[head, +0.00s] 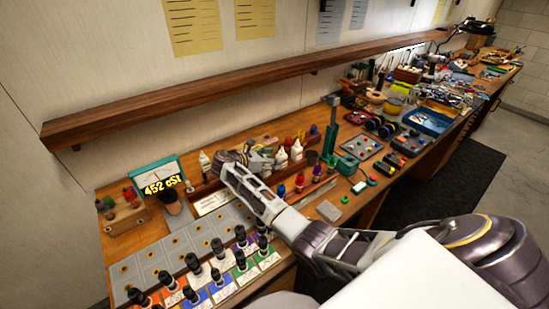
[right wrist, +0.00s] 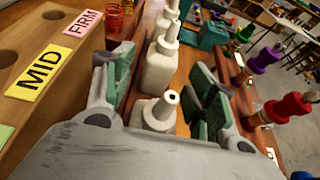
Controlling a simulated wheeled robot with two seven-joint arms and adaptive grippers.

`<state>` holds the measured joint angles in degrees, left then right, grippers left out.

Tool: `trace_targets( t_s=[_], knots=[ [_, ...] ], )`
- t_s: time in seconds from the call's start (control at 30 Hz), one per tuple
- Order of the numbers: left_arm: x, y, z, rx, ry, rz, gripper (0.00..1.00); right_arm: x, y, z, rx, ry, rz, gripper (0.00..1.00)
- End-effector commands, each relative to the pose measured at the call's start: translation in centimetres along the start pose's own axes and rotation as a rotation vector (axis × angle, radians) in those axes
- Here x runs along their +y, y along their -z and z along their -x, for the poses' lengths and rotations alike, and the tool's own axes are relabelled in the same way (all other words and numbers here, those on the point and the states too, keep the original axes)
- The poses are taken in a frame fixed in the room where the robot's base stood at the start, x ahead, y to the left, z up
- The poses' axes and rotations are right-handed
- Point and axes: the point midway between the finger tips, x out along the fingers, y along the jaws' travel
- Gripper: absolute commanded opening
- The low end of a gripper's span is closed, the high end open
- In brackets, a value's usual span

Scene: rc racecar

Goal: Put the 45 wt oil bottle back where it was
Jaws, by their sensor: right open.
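Several white oil bottles with pointed tips stand in a row; in the head view two show clearly, one bottle (head: 281,158) beside another (head: 296,151). No weight label is readable, so I cannot tell which is the 45 wt one. My right gripper (head: 266,160) is at the left end of the row. In the right wrist view it is open (right wrist: 160,92), its green-padded fingers on either side of the nearest white bottle (right wrist: 158,114), not closed on it. My left gripper is not in view.
A meter (head: 159,176) reading 452 cSt stands at the left. A shelf (head: 230,87) runs above.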

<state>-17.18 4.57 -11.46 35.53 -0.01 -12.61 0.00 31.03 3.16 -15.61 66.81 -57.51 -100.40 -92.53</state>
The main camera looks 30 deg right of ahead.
Motion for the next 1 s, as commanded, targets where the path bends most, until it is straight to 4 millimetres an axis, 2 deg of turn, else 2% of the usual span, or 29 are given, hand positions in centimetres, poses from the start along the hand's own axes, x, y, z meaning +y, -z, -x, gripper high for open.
trace_targets(
  t_s=[0.27, 0.7, 1.0],
  knots=[
    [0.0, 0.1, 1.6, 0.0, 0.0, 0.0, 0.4, 0.0, -0.2, 3.3, 0.002, -0.002, -0.001, 0.57],
    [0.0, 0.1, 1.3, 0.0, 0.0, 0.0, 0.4, 0.1, -0.1, 9.1, 0.001, -0.001, -0.001, 0.57],
    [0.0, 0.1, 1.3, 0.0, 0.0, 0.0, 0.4, 0.0, 0.0, 10.3, 0.001, 0.0, 0.0, 0.57]
  ],
)
